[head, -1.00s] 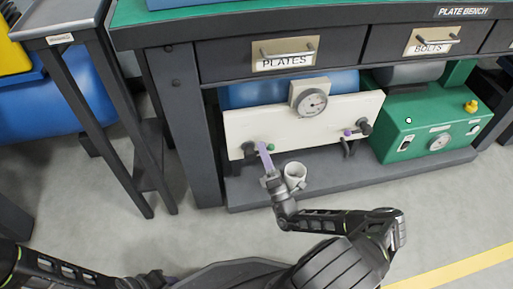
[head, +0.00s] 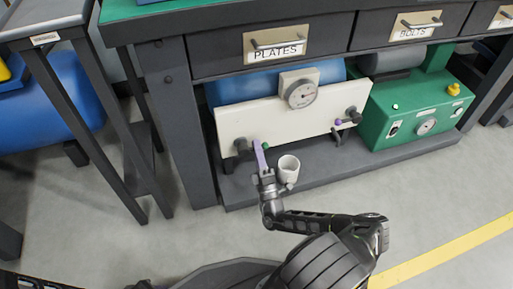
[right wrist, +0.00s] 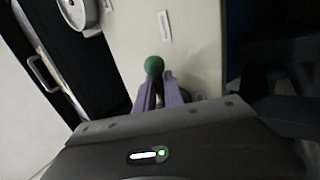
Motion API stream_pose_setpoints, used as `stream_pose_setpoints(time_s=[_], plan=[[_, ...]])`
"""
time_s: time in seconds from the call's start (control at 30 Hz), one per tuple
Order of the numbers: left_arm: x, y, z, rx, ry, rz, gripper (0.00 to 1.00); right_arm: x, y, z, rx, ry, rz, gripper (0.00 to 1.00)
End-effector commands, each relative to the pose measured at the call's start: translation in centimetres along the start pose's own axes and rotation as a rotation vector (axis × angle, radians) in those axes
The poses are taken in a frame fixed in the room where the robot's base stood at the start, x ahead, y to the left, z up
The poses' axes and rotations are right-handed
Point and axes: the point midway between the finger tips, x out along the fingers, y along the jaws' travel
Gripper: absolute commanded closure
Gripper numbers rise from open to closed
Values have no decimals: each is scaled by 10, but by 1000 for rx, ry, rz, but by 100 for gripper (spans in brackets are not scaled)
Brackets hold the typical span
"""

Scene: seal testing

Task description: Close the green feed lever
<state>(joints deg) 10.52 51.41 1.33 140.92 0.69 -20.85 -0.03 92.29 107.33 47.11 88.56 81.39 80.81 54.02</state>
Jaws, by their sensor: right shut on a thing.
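The green feed lever's ball knob (head: 266,146) shows at the lower left of a cream panel (head: 290,112) under the bench. In the right wrist view the green knob (right wrist: 154,66) sits just beyond my purple fingertips. My right gripper (head: 259,152) is at the lever from the front. Its fingers (right wrist: 160,88) are shut on the lever below the knob, and they hide most of the handle. My left gripper is not in view.
A white cup-like holder (head: 288,171) stands close to the right of my gripper. A gauge (head: 302,94) and a purple-knobbed lever (head: 338,122) are on the panel. A green box (head: 422,108) stands to the right. Drawers overhang above; the floor in front is open.

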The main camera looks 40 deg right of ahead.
Motion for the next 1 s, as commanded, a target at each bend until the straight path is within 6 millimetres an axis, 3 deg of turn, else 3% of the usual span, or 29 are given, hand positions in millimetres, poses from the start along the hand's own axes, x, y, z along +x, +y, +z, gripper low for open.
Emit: stream_pose_setpoints(time_s=[0.03, 0.07, 0.13, 0.57, 1.0], plan=[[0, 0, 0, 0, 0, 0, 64, -1, -1, 1, 2, -3, -4, 100], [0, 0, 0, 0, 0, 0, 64, -1, -1, 1, 2, -3, -4, 85], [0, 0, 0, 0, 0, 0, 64, -1, -1, 1, 2, -3, -4, 79], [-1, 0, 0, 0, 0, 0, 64, -10, -1, 1, 1, -4, -4, 79], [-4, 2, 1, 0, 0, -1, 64, -74, -1, 1, 0, -5, -4, 79]])
